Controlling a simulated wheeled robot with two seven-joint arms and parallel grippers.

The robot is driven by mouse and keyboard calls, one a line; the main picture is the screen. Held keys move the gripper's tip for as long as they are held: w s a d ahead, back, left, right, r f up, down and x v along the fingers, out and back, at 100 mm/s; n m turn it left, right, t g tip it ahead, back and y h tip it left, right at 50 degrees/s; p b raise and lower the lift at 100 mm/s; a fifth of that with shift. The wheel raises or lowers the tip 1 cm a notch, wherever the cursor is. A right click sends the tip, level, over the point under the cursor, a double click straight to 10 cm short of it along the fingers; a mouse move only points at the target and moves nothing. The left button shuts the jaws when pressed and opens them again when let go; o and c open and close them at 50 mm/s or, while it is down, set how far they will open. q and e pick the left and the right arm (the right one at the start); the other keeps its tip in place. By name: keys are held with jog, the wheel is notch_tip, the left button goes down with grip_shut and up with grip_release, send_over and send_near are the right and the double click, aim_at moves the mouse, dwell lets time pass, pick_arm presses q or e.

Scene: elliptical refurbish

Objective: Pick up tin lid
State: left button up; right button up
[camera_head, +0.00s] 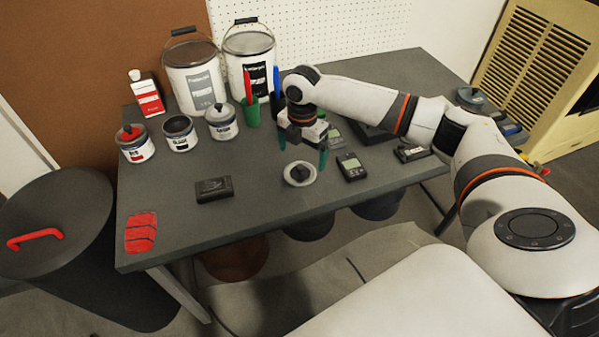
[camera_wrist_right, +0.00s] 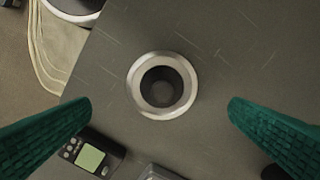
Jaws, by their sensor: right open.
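The tin lid (camera_head: 300,174) is a small round disc with a light metal rim and a dark raised centre. It lies flat on the grey table near the front edge. In the wrist view the lid (camera_wrist_right: 162,85) shows from above, between and a little ahead of the two green fingertips. My right gripper (camera_head: 302,150) is open and empty, fingers pointing down, above the table and just behind the lid in the head view. The middle small tin (camera_head: 180,134) has no visible lid. My left gripper is not in view.
Two small tins with knobbed lids (camera_head: 134,144) (camera_head: 221,122) flank the lidless tin. A handheld meter (camera_head: 351,167) lies right of the lid. A black case (camera_head: 213,189) and red pieces (camera_head: 140,232) lie left. A green cup (camera_head: 251,114) and large buckets (camera_head: 195,78) stand behind.

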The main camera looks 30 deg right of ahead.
aim_at(301, 166)
notch_tip(301, 166, down, 5)
jog(key=shift+a+r, duration=0.1)
jog(key=shift+f, duration=0.4)
jog(key=shift+c, duration=0.2)
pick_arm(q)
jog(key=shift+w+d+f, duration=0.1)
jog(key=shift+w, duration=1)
pick_arm(e)
jog(key=c, duration=0.9)
